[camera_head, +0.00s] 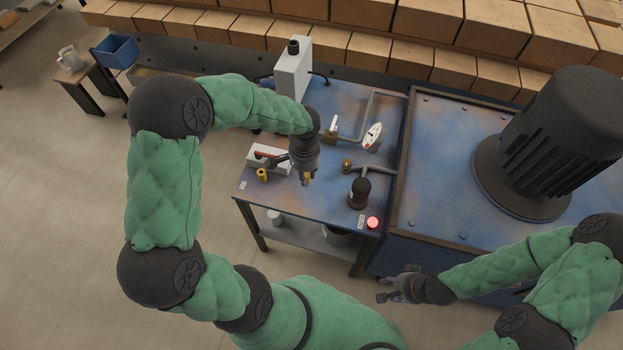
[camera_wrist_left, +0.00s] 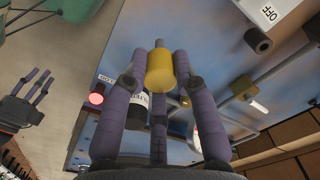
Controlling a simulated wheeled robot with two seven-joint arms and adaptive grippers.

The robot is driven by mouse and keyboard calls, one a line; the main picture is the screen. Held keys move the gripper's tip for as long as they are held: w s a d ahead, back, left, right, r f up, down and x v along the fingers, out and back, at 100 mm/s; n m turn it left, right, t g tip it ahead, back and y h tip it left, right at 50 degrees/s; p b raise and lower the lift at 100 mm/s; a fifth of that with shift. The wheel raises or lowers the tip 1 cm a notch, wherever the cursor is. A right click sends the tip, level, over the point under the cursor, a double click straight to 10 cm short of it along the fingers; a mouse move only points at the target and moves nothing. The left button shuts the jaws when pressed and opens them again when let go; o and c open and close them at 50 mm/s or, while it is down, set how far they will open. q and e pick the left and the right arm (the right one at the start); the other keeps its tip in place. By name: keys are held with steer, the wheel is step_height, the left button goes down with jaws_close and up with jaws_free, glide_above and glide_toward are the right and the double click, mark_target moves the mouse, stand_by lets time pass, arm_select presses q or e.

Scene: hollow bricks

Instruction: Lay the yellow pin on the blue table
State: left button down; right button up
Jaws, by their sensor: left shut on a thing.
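My left gripper (camera_head: 306,178) is shut on the yellow pin (camera_head: 307,181). It hangs over the middle of the blue table (camera_head: 325,206). In the left wrist view the pin (camera_wrist_left: 160,72) is a yellow cylinder with a thinner grey end, held between the purple fingers, with the blue tabletop (camera_wrist_left: 205,40) behind it. Whether the pin touches the table cannot be told. My right gripper (camera_head: 398,285) is open and empty, off the table's front right; it also shows in the left wrist view (camera_wrist_left: 32,88).
A yellow cylinder (camera_head: 262,175) stands at the table's left, by a white block (camera_head: 266,157). A black cylinder (camera_head: 359,193) and a lit red button (camera_head: 373,222) are at front right. Pipes (camera_head: 374,170) and a white box (camera_head: 293,72) stand further back. The front middle is clear.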

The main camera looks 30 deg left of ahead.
arm_select(q)
steer(key=shift+w+a+f+b, duration=0.15)
steer(key=shift+w+f+b, duration=0.6)
steer(key=shift+f, duration=0.7)
steer(key=shift+w+a+f+b, duration=0.15)
steer(key=shift+w+f+b, duration=0.55)
steer(key=shift+f, duration=0.8)
steer(key=shift+w+a+f+b, duration=0.15)
steer(key=shift+w+f+b, duration=0.35)
steer(key=shift+w+f, duration=0.7)
steer(key=shift+s+f, duration=0.25)
steer(key=shift+s, duration=0.1)
steer(key=shift+f, duration=0.15)
steer(key=c, duration=1)
jaws_free()
step_height(320, 180, up, 12)
steer(key=p, duration=0.4)
steer(key=shift+r+p, duration=0.2)
steer(key=shift+p, duration=0.2)
steer(key=shift+f, duration=0.1)
